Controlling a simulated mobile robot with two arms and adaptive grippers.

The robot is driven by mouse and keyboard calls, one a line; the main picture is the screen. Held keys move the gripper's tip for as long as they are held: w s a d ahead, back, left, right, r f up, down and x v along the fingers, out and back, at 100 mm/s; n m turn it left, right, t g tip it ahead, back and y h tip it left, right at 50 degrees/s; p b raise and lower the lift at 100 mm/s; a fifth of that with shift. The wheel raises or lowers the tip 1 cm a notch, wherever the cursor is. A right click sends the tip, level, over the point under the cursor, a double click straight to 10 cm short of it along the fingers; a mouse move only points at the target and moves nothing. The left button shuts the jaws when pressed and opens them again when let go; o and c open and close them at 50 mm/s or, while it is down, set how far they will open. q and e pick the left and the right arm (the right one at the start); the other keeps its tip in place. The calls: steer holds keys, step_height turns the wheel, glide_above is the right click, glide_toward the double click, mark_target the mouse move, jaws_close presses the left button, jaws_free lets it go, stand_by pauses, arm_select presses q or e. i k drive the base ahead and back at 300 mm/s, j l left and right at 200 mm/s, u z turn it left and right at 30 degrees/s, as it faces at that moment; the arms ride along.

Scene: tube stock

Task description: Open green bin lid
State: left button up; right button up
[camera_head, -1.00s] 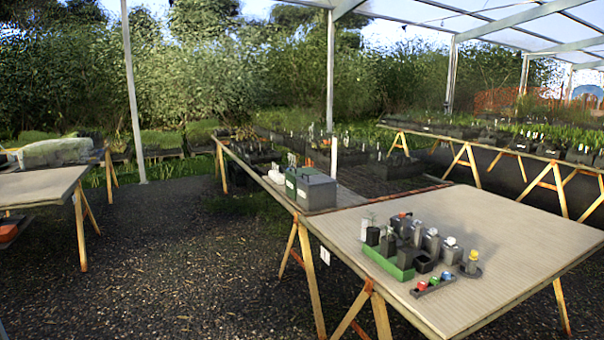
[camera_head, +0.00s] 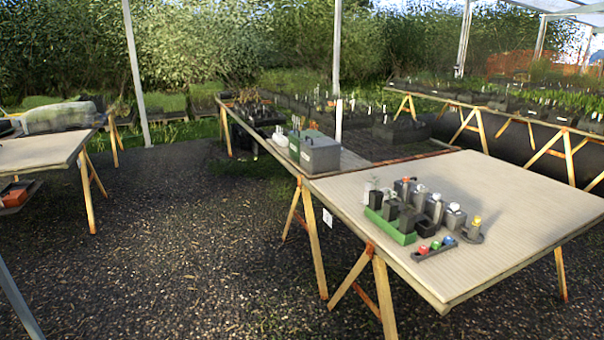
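Neither of my grippers shows in the head view.
A near wooden table (camera_head: 530,210) on trestle legs carries a green tray (camera_head: 388,228) with several dark pots, and a small rack (camera_head: 434,248) with coloured caps. Another table (camera_head: 45,155) stands at the left. Open gravel floor (camera_head: 200,240) lies between them.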

mark_target(307, 131)
steer(key=i+j+z, duration=0.15)
steer(key=i+z, duration=0.35)
steer(key=i+j+z, duration=0.25)
steer(key=z, duration=0.25)
steer(key=i+j, duration=0.05)
